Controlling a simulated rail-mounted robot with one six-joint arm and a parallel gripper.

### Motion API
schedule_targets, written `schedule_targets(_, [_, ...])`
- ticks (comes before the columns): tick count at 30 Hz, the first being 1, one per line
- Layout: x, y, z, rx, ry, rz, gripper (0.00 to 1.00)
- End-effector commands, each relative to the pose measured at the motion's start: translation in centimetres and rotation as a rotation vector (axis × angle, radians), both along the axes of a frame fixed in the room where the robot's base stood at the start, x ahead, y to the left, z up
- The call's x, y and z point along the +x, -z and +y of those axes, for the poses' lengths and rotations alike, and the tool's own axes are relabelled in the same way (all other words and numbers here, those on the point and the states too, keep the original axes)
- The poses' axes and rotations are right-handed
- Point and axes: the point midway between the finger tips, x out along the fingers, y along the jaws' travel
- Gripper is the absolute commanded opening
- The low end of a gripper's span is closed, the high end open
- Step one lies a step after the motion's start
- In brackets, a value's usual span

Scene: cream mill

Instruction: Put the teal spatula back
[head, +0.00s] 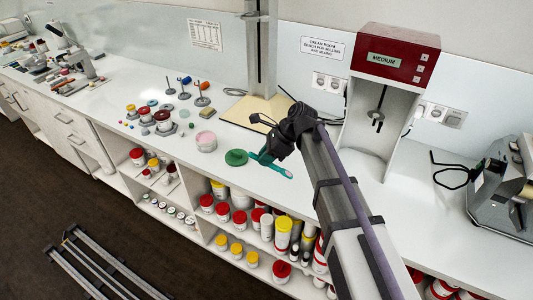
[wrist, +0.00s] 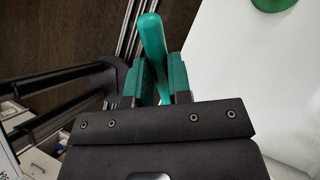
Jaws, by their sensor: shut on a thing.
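The teal spatula (head: 281,171) is in my gripper (head: 265,156), held over the front part of the white bench in the head view. In the wrist view the spatula's rounded teal end (wrist: 153,42) sticks out between the two green-padded fingers of my gripper (wrist: 156,78), which are shut on it. The rest of the spatula is hidden there by the gripper. In the head view it slants down to the right, and I cannot tell its exact height above the bench. A round green thing (head: 236,157) lies on the bench just left of my gripper; its edge also shows in the wrist view (wrist: 272,3).
A pink-and-white tub (head: 206,142) stands left of the green thing, with small jars and stands beyond. A tall column on a wooden base (head: 257,113) stands behind. A red-topped machine (head: 395,55) stands right. Shelves of jars (head: 240,218) lie below the bench edge.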

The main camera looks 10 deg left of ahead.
Motion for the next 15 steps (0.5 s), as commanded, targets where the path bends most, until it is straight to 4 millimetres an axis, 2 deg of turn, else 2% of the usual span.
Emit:
schedule_targets(1, [0.5,2.1,0.1,-0.029,-0.006,-0.011,0.00])
schedule_targets(5, [2.1,5.5,-0.5,-0.122,-0.085,-0.047,0.00])
schedule_targets(9, [4.6,8.9,-2.2,-0.223,-0.316,-0.116,0.00])
schedule_targets(12, [6.4,10.5,-4.0,-0.284,-0.557,-0.193,0.00])
schedule_targets(15, [7.7,10.9,-5.8,-0.326,-0.792,-0.284,0.00])
